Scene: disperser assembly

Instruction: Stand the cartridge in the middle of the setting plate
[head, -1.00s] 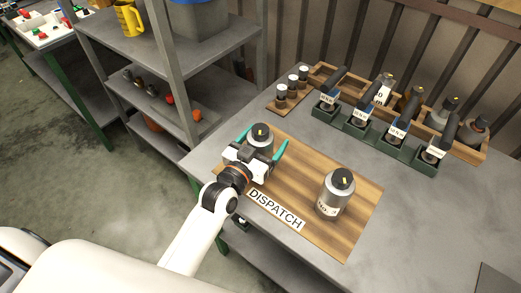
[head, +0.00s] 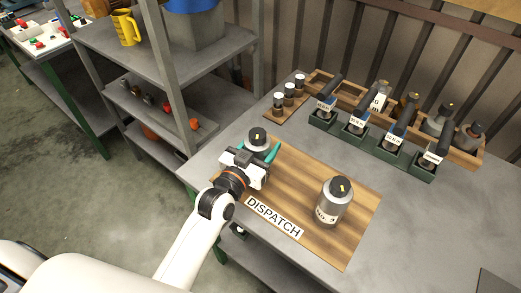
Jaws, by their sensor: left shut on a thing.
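A grey canister with a black cap and a yellow mark (head: 257,138), which looks like a cartridge, stands upright at the far left of the wooden DISPATCH board (head: 290,185). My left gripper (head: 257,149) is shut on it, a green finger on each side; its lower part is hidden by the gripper. A second similar canister (head: 333,203), with a white label, stands upright on the right part of the board. I cannot tell for sure which surface is the setting plate; a dark flat edge (head: 497,283) shows at the bottom right corner. My right gripper is not in view.
Green holders (head: 372,150) with several dark-handled tools stand at the back. Behind them is a wooden rack (head: 475,152) with bottles. A small wooden block (head: 287,107) holds 3 vials. The grey table (head: 430,215) is clear on the right. Metal shelves (head: 200,60) stand at left.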

